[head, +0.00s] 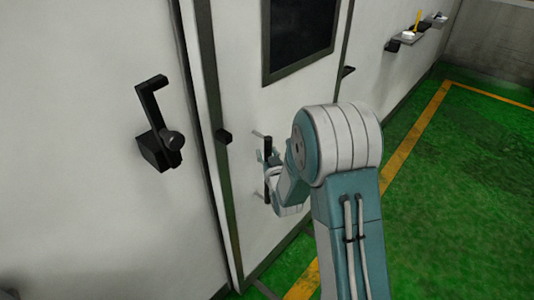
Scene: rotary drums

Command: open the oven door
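The oven door (245,90) is a pale panel in a grey frame, with a dark window (302,38) in its upper part. It looks closed, flush with the wall. A black vertical handle (267,158) stands out from the door, left of my arm. My gripper (270,180) is at this handle, at its middle to lower part. My own arm hides part of the gripper, and I cannot tell whether the fingers are closed around the handle or only beside it.
A black lever latch (160,130) is on the wall panel left of the door. Shelves (405,38) with small items jut out at the upper right. Green floor (460,190) with yellow lines is clear on the right.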

